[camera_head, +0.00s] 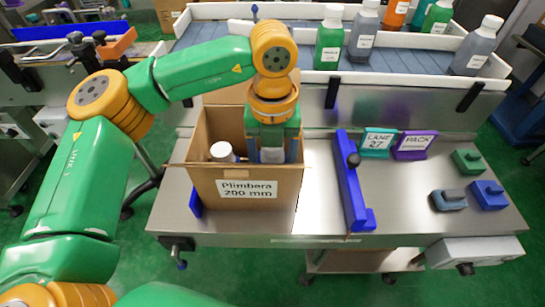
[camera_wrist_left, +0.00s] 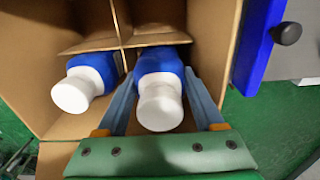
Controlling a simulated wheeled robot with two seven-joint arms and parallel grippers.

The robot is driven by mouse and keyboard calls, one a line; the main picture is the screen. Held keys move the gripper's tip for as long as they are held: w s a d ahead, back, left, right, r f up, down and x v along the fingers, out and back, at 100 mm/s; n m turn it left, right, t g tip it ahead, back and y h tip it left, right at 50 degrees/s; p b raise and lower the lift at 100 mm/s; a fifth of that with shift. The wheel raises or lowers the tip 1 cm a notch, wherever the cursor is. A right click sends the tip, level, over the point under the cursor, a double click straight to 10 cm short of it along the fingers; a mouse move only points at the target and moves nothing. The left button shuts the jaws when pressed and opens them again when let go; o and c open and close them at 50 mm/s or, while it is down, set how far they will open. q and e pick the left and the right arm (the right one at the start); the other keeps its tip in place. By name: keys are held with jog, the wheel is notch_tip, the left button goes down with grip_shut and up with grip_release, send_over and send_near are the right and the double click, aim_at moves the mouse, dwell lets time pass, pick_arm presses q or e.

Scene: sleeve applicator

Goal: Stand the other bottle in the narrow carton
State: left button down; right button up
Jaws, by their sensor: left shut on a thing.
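The narrow cardboard carton (camera_head: 208,187), labelled "Plimbera 200 mm", stands open on the steel table. One bottle with a white cap (camera_head: 222,152) stands in its left part. In the left wrist view this blue bottle (camera_wrist_left: 92,68) is in the left cell, beside the cardboard divider (camera_wrist_left: 122,22). My left gripper (camera_head: 272,152) reaches down into the right part of the carton. Its fingers are shut on a second blue bottle with a white cap (camera_wrist_left: 160,105), which is inside the right cell. That bottle's base is hidden. My right gripper is out of view.
A blue stop bar (camera_head: 351,190) stands right of the carton. Teal and purple signs (camera_head: 414,146) and several small green and blue blocks (camera_head: 487,195) sit farther right. Several bottles (camera_head: 330,40) stand on the conveyor behind, within white rails.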

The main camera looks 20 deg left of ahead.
pick_arm(q)
jog(key=shift+f, duration=0.25)
jog(key=shift+c, duration=1.4)
grip_release()
jog(key=shift+r, duration=0.3)
jog(key=shift+r+p, duration=0.9)
jog(key=shift+p, duration=0.1)
notch_tip(320, 180, up, 11)
jog(key=shift+p, duration=0.6)
